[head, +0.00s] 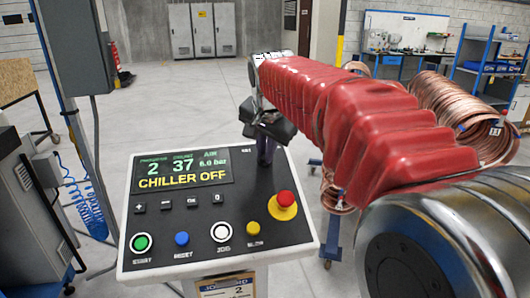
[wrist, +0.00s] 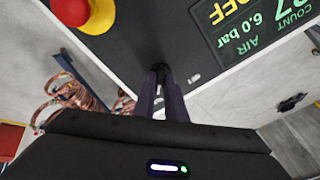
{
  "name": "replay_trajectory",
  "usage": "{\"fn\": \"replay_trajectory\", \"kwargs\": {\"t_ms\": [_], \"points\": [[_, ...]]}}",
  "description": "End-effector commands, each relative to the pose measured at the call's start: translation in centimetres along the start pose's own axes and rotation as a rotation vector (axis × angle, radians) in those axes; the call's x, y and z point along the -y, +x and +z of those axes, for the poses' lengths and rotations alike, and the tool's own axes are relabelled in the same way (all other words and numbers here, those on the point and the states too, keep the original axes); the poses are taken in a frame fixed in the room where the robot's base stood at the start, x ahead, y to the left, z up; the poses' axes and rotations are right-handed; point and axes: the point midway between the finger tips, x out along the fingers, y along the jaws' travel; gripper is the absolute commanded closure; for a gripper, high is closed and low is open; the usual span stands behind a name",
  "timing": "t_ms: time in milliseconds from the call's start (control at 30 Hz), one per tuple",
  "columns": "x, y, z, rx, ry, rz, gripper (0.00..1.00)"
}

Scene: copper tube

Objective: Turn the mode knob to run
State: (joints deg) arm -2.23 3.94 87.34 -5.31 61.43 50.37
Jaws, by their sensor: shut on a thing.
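The grey control panel (head: 130,250) stands in front of me, with a display (head: 182,170) reading "CHILLER OFF". My gripper (head: 265,160) reaches down to the panel's upper right corner. In the wrist view my gripper (wrist: 161,85) is shut on a small dark knob (wrist: 160,67) on the panel face. The fingers hide most of the knob, so its pointer and setting cannot be read. In the head view the knob is hidden behind the fingers.
A red emergency button (head: 286,198) on a yellow base sits just below my gripper. Green, blue, white and yellow buttons line the panel's lower edge. Copper coils (head: 470,110) stand behind my arm at right. A blue post (head: 60,90) is at left.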

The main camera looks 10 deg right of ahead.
Motion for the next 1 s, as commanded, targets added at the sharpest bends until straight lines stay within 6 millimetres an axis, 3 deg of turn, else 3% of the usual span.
{"fn": "replay_trajectory", "kwargs": {"t_ms": [167,200,433,767,1000], "points": [[-0.1,0.1,0.1,0.004,0.0,0.003,1.0],[-0.1,0.1,0.1,0.004,-0.001,0.003,0.86],[0.0,0.1,0.1,0.003,-0.001,0.001,0.7],[0.0,-0.2,0.0,0.001,-0.002,0.0,0.7],[0.1,-2.7,0.0,-0.001,-0.002,-0.003,0.7]]}}
